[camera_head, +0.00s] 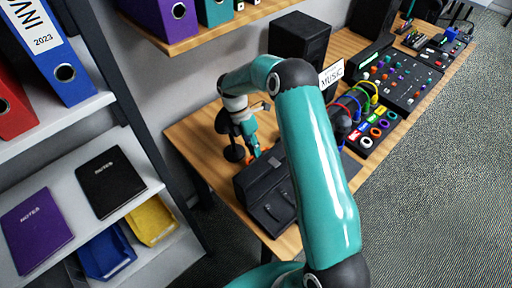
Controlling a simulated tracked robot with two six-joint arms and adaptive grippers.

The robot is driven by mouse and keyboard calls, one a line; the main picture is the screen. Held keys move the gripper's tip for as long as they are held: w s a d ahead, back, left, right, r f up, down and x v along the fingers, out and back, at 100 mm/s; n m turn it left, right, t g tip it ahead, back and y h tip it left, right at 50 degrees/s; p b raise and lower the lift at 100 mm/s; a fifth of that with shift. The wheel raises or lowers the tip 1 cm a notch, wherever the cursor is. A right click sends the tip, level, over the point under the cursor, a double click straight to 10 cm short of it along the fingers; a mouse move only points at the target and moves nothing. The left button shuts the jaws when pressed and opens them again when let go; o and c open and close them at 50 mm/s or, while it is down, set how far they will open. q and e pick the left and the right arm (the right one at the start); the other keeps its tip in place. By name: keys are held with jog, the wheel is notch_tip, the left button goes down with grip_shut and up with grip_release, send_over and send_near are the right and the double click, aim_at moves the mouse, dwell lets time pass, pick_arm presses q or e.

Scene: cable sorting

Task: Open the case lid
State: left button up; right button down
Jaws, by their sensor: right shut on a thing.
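The black case (270,208) stands on the near left end of the wooden desk, partly hidden behind my right arm. Its lid (260,174) is the dark upper panel at the far side; how far it stands open I cannot tell. My right arm crosses the middle of the view, bends over and comes down at the case's far edge. My right gripper (263,154), with orange parts showing, is shut at that edge, on the lid as far as I can see. The contact itself is mostly hidden. My left gripper is not in view.
A black stand (233,152) is close behind the gripper. A black speaker (300,42), a MUSIC sign (331,74), coloured cables (360,98), a tray of coloured rings (376,132) and a mixer (402,78) fill the desk to the right. A shelf (148,190) stands left.

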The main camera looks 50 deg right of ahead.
jog(key=shift+d, duration=0.1)
jog(key=c, duration=1.2)
grip_release()
notch_tip(320, 180, up, 10)
jog(key=shift+w, duration=0.1)
